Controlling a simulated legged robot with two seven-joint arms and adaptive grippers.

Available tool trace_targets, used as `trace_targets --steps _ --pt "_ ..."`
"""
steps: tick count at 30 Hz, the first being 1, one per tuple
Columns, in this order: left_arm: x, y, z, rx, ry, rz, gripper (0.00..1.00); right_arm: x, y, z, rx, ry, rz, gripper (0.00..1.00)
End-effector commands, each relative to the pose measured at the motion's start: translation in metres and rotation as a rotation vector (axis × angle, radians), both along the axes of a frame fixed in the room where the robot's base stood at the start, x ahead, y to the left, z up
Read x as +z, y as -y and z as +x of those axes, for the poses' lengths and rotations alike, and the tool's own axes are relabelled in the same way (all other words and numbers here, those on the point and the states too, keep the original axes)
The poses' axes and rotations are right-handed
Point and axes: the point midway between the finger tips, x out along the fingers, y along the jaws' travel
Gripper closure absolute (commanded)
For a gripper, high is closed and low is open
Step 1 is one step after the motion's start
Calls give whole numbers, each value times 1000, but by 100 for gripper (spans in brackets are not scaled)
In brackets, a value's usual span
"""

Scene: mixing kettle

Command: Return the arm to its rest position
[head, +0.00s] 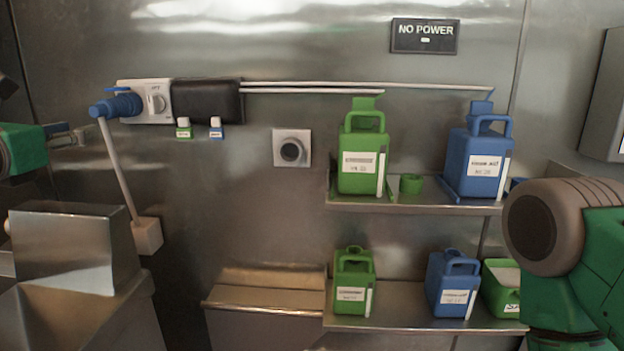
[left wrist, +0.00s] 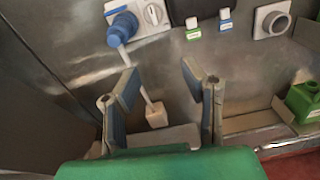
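My left gripper (head: 72,134) shows at the left edge of the head view, in front of the steel wall and left of the blue valve nozzle. In the left wrist view its two fingers (left wrist: 160,82) stand wide apart with nothing between them, so it is open and empty. Part of my right arm (head: 560,240) fills the right side of the head view; its gripper is out of view.
A dispenser with a dial (head: 157,103) and blue nozzle (head: 118,106) is on the wall. Green (head: 362,158) and blue (head: 475,162) jugs stand on the upper shelf, smaller green (head: 353,283) and blue (head: 451,285) jugs below. A steel hopper (head: 75,250) stands lower left.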

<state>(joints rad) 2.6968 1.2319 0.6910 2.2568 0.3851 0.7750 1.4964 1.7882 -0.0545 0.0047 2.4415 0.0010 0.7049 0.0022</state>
Motion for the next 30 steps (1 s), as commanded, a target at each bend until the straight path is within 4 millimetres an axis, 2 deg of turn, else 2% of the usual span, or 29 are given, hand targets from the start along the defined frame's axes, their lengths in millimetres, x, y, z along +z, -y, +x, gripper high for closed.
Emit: trace_targets --steps 5,11,17,20,23,24,26,27,29,30 --pt "-35 18 8 -32 -57 133 63 -1 0 1 0 3 0 60" --pt "-84 43 9 -91 -126 332 63 -2 0 1 0 3 0 60" --pt "-159 74 5 -202 -222 610 63 -4 0 1 0 2 0 60" --pt "-215 92 -6 -303 -282 807 63 -5 0 1 0 2 0 60" --pt "-284 110 -30 -456 -345 1052 63 -6 0 1 0 2 0 60" --pt "-311 116 -42 -526 -365 1151 63 -7 0 1 0 2 0 60" --pt "-349 122 -63 -640 -386 1294 63 -8 0 1 0 2 0 60" --pt "-375 125 -79 -721 -396 1386 63 -8 0 1 0 2 0 60" --pt "-411 127 -105 -855 -402 1523 63 -9 0 1 0 2 0 60" --pt "-434 128 -125 -955 -398 1614 63 -10 0 1 0 2 0 60"
